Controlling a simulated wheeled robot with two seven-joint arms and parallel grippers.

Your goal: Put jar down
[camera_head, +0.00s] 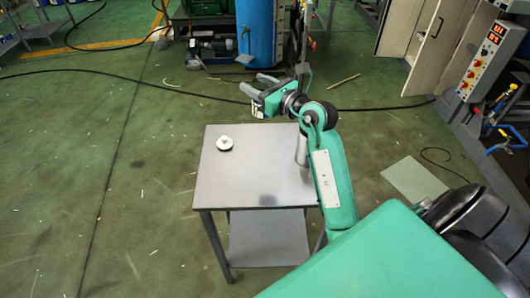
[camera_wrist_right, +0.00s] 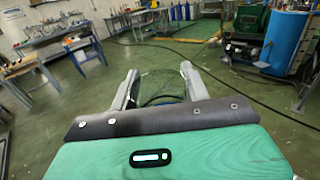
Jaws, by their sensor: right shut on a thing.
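My right gripper (camera_head: 257,84) is held above the far edge of a small metal table (camera_head: 243,182), its fingers pointing to the left and away. In the right wrist view its two fingers (camera_wrist_right: 158,84) are wide apart, shut on a clear glass jar (camera_wrist_right: 160,88). The jar is see-through and only its faint outline shows; in the head view I cannot make it out. A small white round lid-like piece (camera_head: 225,143) lies on the left part of the tabletop. My left gripper is not in view.
A pale cylinder (camera_head: 302,150) stands at the table's right side, partly behind my right arm. The middle of the tabletop is bare. A blue tank (camera_head: 256,32) and pump (camera_head: 212,48) stand beyond. A control cabinet (camera_head: 490,60) is at the right. Cables cross the green floor.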

